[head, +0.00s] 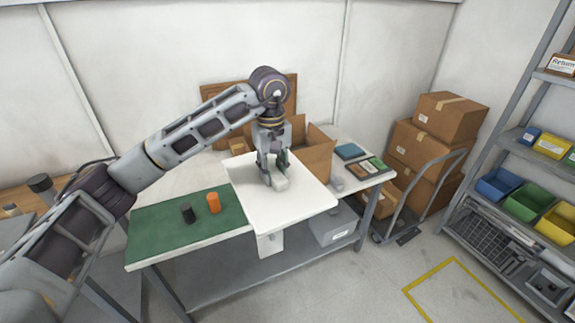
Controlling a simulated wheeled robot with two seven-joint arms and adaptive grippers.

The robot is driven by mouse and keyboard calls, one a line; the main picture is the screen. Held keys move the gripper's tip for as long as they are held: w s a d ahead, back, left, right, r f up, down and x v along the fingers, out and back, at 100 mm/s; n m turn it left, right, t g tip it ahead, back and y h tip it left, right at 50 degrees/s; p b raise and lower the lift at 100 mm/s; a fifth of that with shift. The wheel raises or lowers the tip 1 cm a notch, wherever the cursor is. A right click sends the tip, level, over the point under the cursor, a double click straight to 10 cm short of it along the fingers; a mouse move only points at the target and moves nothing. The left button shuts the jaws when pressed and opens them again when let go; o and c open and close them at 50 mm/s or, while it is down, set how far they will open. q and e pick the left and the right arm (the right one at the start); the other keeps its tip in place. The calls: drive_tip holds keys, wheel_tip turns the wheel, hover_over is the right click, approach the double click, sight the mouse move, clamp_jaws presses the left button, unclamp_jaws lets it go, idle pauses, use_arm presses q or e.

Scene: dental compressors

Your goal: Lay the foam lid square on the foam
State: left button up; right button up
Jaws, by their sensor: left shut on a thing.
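The foam lid (308,200) is a white square slab with a small pale block (280,183) on its top. My left gripper (274,176) reaches down from above and is shut on that block. The lid appears level and overlaps the front edge of the workbench. I cannot tell whether it is held above the bench or touches something under it. My right gripper is out of view.
An open cardboard box (318,158) stands just behind the lid. A green mat (160,232) with a black cylinder (188,213) and an orange cylinder (213,203) lies left. Right of the lid are a small grey block (336,183) and flat trays (351,151).

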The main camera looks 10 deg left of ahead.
sight(260, 185)
use_arm(q)
drive_tip(key=n, duration=0.1)
drive_tip(key=s+n, duration=0.1)
drive_tip(key=n, duration=0.1)
drive_tip(key=shift+a+r+n, duration=0.1)
drive_tip(key=shift+a+n, duration=0.2)
drive_tip(key=shift+a, duration=0.1)
drive_tip(key=n, duration=0.3)
drive_tip(key=s+a+n, duration=0.1)
drive_tip(key=n, duration=0.4)
drive_tip(key=s+a+n, duration=0.1)
drive_tip(key=n, duration=0.1)
drive_tip(key=shift+n, duration=1.3)
drive_tip(key=shift+n, duration=0.6)
